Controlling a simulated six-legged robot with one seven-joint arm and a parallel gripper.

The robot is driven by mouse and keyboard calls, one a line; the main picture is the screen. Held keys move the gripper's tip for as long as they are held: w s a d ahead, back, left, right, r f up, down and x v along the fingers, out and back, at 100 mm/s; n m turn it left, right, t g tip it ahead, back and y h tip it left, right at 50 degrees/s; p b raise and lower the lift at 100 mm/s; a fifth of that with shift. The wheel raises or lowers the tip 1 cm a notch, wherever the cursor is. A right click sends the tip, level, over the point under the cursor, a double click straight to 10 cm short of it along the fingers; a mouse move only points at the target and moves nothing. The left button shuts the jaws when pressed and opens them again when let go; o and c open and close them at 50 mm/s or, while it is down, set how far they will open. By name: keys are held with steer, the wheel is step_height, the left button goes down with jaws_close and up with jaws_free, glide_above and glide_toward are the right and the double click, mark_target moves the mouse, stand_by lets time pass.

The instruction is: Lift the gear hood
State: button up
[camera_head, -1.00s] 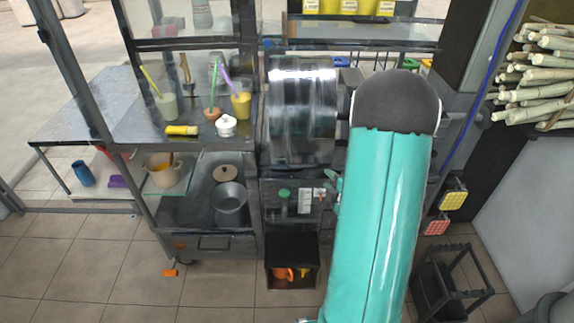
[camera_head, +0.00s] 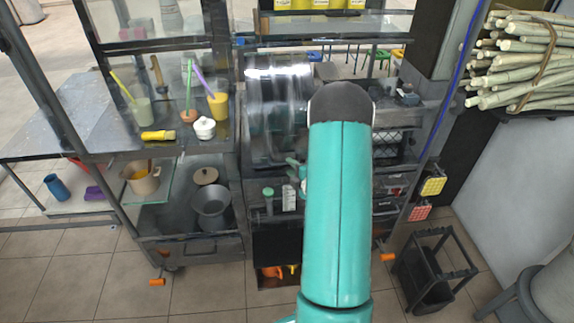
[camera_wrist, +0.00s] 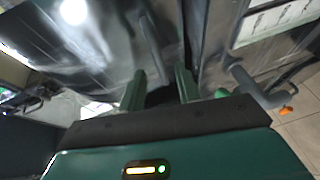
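The gear hood (camera_head: 278,88) is a shiny, rounded metal cover on the press, in the middle of the head view. It appears down. My gripper (camera_head: 296,168) is at the lower front of the hood, partly hidden by my teal arm. A curved grey metal surface (camera_wrist: 85,50), likely the hood, fills the upper left there. Contact with the hood cannot be told.
A shelf (camera_head: 115,135) with cups and a white pot stands left. A grey pot (camera_head: 211,205) sits below. A green button (camera_head: 267,191) is on the press front. Sugarcane stalks (camera_head: 525,55) lie upper right. A black cart (camera_head: 435,268) stands lower right. The floor in front is mostly clear.

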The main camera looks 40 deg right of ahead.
mark_target(286, 163)
steer(key=shift+x, duration=1.55)
steer(key=shift+a, duration=0.1)
jaws_close()
